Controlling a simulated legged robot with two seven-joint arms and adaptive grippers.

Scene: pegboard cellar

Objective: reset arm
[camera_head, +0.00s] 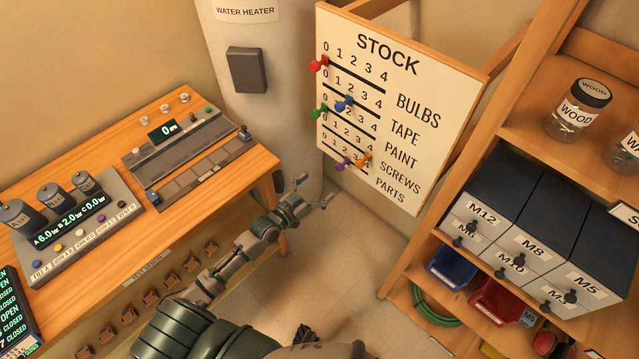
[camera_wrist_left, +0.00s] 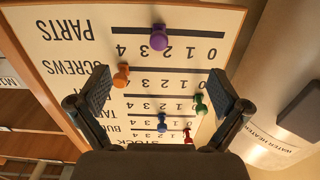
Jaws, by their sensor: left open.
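My left gripper (camera_head: 315,190) is open and empty in the head view, in front of the lower left of the stock board (camera_head: 440,110). In the left wrist view its two fingers (camera_wrist_left: 158,92) stand wide apart before the board, which appears upside down. The board carries a red peg (camera_head: 318,64), a blue peg (camera_head: 344,103), a green peg (camera_head: 320,112), an orange peg (camera_head: 364,158) and a purple peg (camera_head: 343,164). In the wrist view the orange peg (camera_wrist_left: 121,76) is close beside one fingertip and the green peg (camera_wrist_left: 201,104) is near the other. Contact cannot be told. My right gripper is not seen.
A wooden bench (camera_head: 235,163) with control panels stands at left. The water heater (camera_head: 275,100) is behind. At right, a wooden shelf (camera_head: 530,130) holds jars, labelled drawers (camera_head: 540,250), a blue bin (camera_head: 452,266) and a red bin (camera_head: 495,300). Floor shows between bench and shelf.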

